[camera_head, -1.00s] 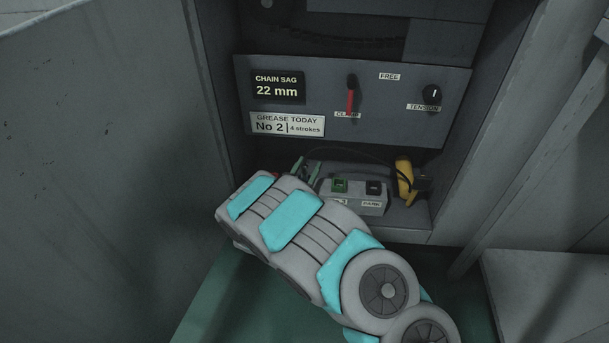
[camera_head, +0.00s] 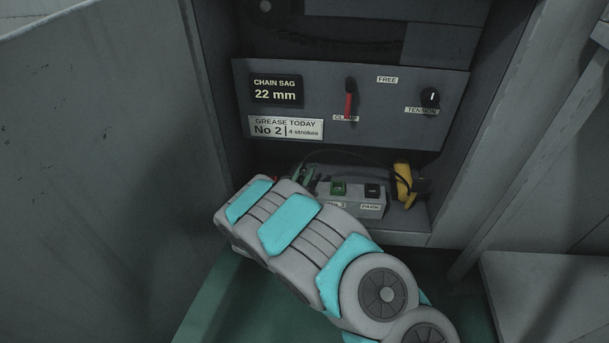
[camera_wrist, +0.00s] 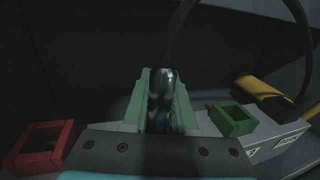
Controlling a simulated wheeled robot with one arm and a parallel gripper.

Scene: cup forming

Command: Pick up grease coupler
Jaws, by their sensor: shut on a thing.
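The grease coupler (camera_wrist: 162,88) is a dark, shiny metal cylinder in the middle of the wrist view. My gripper (camera_wrist: 160,103) has green fingers on both sides of it and is shut on it. The coupler's lower end is hidden by the gripper body.
A red square holder (camera_wrist: 40,144) lies left. The panel (camera_head: 350,130) overhangs the shelf.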

